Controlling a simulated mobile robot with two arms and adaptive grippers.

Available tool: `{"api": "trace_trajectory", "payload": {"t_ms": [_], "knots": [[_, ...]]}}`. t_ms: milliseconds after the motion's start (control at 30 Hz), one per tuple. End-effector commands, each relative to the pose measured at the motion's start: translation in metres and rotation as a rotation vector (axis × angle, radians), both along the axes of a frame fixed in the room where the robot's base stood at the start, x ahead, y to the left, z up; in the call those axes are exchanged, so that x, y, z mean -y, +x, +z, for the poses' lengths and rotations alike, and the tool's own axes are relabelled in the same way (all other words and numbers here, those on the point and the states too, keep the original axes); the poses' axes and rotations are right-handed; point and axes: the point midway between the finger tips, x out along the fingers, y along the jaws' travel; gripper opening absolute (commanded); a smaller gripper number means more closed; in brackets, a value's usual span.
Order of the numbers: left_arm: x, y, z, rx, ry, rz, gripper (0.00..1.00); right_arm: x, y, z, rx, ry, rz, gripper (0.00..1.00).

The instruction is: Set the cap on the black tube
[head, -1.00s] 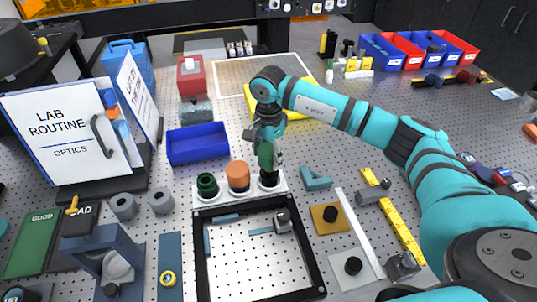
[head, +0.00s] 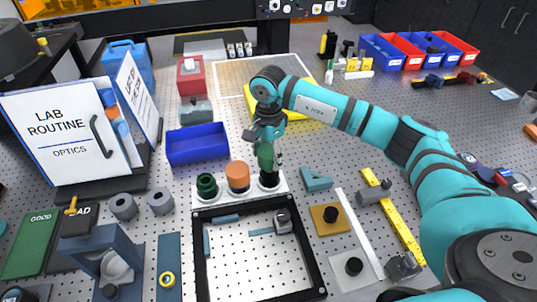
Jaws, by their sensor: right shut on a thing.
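A white plate (head: 222,197) holds three tubes in a row: a dark green one (head: 207,186) at the left, an orange one (head: 238,177) in the middle, and the black tube (head: 269,181) at the right. My right gripper (head: 266,150) points down over the black tube. It is shut on a green cap (head: 266,158), which is partly hidden by the fingers. The cap is in line with the black tube's top; I cannot tell whether it touches. My left gripper is not in view.
A black square frame (head: 203,258) lies just in front of the plate. A blue bin (head: 198,146) stands behind the left tubes. A teal angled block (head: 316,179) lies right of the plate. A lab routine board (head: 62,130) stands at the left.

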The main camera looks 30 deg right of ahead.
Motion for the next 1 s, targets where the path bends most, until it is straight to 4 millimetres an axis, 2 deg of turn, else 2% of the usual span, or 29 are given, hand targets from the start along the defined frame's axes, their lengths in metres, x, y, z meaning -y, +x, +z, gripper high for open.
{"api": "trace_trajectory", "payload": {"t_ms": [1000], "knots": [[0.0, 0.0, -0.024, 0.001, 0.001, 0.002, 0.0, 0.0, 0.0, -0.026, 0.0, -0.001, -0.001, 0.41]]}}
